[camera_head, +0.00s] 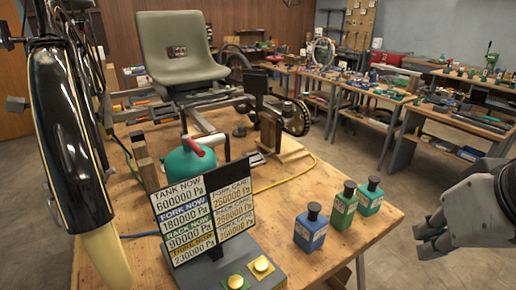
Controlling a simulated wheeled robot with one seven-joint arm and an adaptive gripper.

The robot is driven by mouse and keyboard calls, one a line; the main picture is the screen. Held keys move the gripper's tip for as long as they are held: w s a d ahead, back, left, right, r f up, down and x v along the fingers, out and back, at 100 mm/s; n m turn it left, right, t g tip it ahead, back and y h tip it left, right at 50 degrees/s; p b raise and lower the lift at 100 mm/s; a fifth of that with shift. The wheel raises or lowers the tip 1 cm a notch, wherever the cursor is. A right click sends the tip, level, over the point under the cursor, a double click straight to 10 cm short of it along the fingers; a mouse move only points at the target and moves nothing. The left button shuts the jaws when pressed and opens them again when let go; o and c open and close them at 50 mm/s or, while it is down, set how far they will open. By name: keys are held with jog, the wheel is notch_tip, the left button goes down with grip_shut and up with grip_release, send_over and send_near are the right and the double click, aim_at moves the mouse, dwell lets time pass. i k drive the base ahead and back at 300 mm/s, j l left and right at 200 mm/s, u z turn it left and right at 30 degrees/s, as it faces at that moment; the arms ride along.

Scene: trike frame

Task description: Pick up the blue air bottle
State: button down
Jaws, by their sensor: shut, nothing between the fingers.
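The blue air bottle (311,229) stands upright on the wooden table (377,240), near its front right corner. It has a black cap and a pale label. My gripper (424,242) is at the right edge of the head view, to the right of the bottle and apart from it, beyond the table's edge. Its dark fingers are closed together with nothing between them.
A green bottle (343,207) and a teal bottle (370,196) stand close right of the blue one. A pressure sign (206,214) on a grey box with yellow buttons (262,265) stands left. Behind are a teal tank (188,165) and a trike seat (180,48).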

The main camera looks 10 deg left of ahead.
aim_at(311, 227)
jog(key=i+l+u, duration=0.3)
jog(key=u, duration=0.15)
jog(key=i+l+u, duration=0.2)
jog(key=l+u, duration=0.25)
jog(key=j, duration=0.1)
